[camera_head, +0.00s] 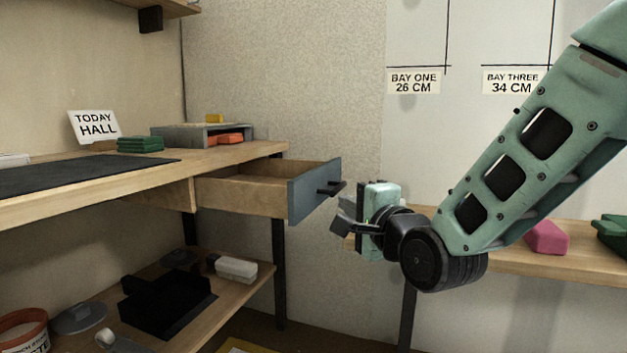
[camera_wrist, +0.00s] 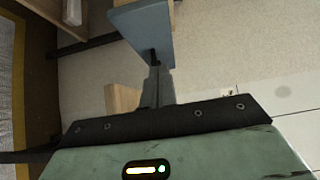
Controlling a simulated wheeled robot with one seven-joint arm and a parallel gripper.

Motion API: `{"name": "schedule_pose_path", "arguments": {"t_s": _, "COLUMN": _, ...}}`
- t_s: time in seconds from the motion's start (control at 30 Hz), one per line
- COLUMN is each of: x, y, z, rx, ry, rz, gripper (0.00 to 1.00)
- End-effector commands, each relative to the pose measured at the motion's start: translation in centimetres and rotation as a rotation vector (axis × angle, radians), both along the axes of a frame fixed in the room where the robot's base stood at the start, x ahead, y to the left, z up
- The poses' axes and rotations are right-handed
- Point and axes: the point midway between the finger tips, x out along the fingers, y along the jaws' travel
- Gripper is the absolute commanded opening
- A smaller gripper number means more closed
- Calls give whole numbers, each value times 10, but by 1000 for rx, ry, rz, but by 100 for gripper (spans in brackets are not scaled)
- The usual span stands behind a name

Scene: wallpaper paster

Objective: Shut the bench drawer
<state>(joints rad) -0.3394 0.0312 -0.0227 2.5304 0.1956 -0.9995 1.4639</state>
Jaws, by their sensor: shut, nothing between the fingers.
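The bench drawer (camera_head: 245,192) is pulled out from under the bench top at its right end. It has a blue-grey front (camera_head: 308,192) and a dark handle (camera_head: 330,188). The drawer's inside looks empty where it shows. My gripper (camera_head: 343,222) is shut and empty, just right of and slightly below the handle in the head view. In the wrist view the shut fingers (camera_wrist: 157,75) point at the drawer front (camera_wrist: 143,32), close to the handle (camera_wrist: 153,57). I cannot tell whether they touch it.
The bench top (camera_head: 215,158) carries a grey tray (camera_head: 172,137), green blocks (camera_head: 140,144) and a "TODAY HALL" sign (camera_head: 95,125). A lower shelf (camera_head: 228,293) holds a black box and a white block. At right, another shelf (camera_head: 530,265) holds a pink block (camera_head: 546,238).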

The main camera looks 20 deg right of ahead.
Motion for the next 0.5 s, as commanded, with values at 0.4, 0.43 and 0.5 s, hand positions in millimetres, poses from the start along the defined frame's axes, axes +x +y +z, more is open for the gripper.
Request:
{"name": "schedule_pose_path", "arguments": {"t_s": 0.4, "x": 13, "y": 2, "z": 5, "rx": -1, "ry": 5, "rz": 5, "gripper": 0}}
{"name": "schedule_pose_path", "arguments": {"t_s": 0.43, "x": 15, "y": 3, "z": 5, "rx": -1, "ry": 5, "rz": 5, "gripper": 0}}
{"name": "schedule_pose_path", "arguments": {"t_s": 0.5, "x": 20, "y": 4, "z": 5, "rx": -1, "ry": 4, "rz": 4, "gripper": 0}}
